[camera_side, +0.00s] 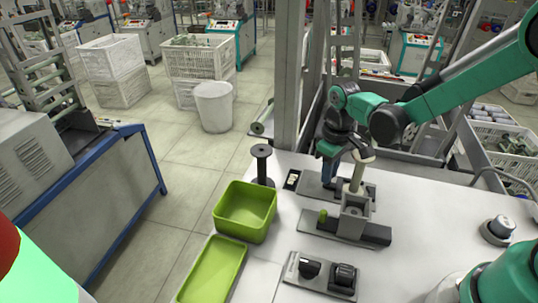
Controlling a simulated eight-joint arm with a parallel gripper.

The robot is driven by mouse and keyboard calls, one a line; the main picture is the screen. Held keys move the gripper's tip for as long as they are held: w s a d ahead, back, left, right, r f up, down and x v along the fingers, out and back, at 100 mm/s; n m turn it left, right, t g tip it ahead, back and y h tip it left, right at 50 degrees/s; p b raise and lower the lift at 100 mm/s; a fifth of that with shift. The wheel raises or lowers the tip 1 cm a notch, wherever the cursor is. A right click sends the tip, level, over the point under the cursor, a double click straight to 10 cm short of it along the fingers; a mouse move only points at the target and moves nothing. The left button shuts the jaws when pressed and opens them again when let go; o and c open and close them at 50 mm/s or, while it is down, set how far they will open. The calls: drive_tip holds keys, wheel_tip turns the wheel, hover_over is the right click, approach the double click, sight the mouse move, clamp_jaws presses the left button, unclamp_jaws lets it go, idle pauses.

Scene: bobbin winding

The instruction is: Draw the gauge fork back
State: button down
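My gripper (332,155) is dark and small in the picture. It points down over the back of the white table, beside a cream-topped post (361,160). Whether its fingers are open or shut does not show. A grey block (355,222) stands on a dark rail with a flat grey base, below and in front of my gripper. A small green knob (322,216) is at the left end of that base. I cannot tell which of these parts is the gauge fork; my gripper and wrist partly hide the parts behind them.
A green bin (270,207) and a shallow green tray (196,288) are at the table's left. A dark spool-like stand (262,168) is behind the bin. A plate with two black knobs (291,272) lies in front. A round button (497,229) is at right.

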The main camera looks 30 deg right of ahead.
drive_tip(key=shift+w+a, duration=0.4)
drive_tip(key=shift+w, duration=0.05)
drive_tip(key=shift+w+a, duration=0.1)
drive_tip(key=shift+w, duration=0.05)
idle(0.3)
drive_tip(key=shift+w+a, duration=0.65)
drive_tip(key=shift+w, duration=0.1)
idle(0.5)
drive_tip(key=shift+w+a, duration=0.35)
drive_tip(key=shift+w, duration=0.1)
drive_tip(key=shift+w+a, duration=0.1)
drive_tip(key=shift+a, duration=0.05)
idle(0.3)
